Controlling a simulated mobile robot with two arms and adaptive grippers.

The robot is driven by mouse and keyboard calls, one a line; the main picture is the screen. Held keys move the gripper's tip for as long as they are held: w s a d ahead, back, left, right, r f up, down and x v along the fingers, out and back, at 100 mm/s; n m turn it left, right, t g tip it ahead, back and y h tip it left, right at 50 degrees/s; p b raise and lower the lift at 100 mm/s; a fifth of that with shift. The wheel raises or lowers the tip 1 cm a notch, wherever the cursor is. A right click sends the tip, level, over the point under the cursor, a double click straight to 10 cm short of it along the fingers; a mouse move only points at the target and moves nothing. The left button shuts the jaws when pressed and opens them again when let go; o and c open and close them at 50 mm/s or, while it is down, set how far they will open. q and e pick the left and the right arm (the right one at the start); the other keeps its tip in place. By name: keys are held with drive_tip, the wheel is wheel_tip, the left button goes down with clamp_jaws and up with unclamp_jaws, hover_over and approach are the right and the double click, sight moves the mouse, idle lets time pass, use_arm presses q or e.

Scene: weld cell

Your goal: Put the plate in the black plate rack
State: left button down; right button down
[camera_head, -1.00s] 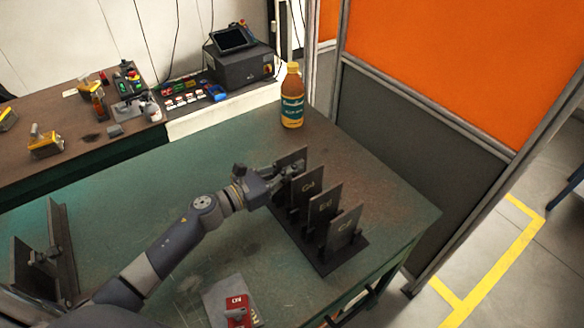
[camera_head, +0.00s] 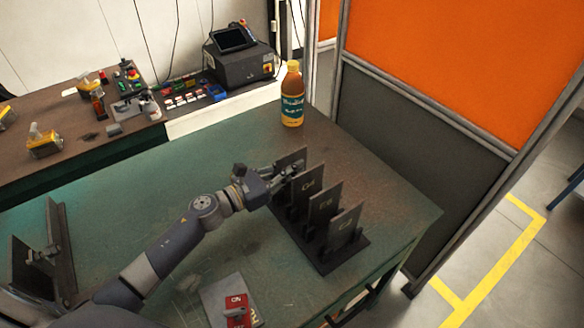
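The black plate rack (camera_head: 322,262) stands on the green table near its right end. Several dark grey plates stand upright in it, among them a front plate (camera_head: 345,228) and a middle plate (camera_head: 325,203). My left gripper (camera_head: 290,174) is at the rearmost plate (camera_head: 291,157), with a finger across that plate's near face. The far finger is hidden, so I cannot tell whether it grips the plate or is apart from it. That plate stands upright at the rack's back end; its lower edge is hidden. My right gripper is not in view.
A bottle (camera_head: 292,95) stands behind the rack. A grey piece with a red block (camera_head: 237,312) lies at the table's front. Dark upright metal pieces (camera_head: 60,250) stand at far left. An orange and grey partition (camera_head: 425,150) borders the right side. The table's middle is clear.

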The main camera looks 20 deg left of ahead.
use_arm(q)
drive_tip(key=c, duration=1.7)
unclamp_jaws()
drive_tip(key=shift+r, duration=0.1)
drive_tip(key=shift+v, duration=6.05)
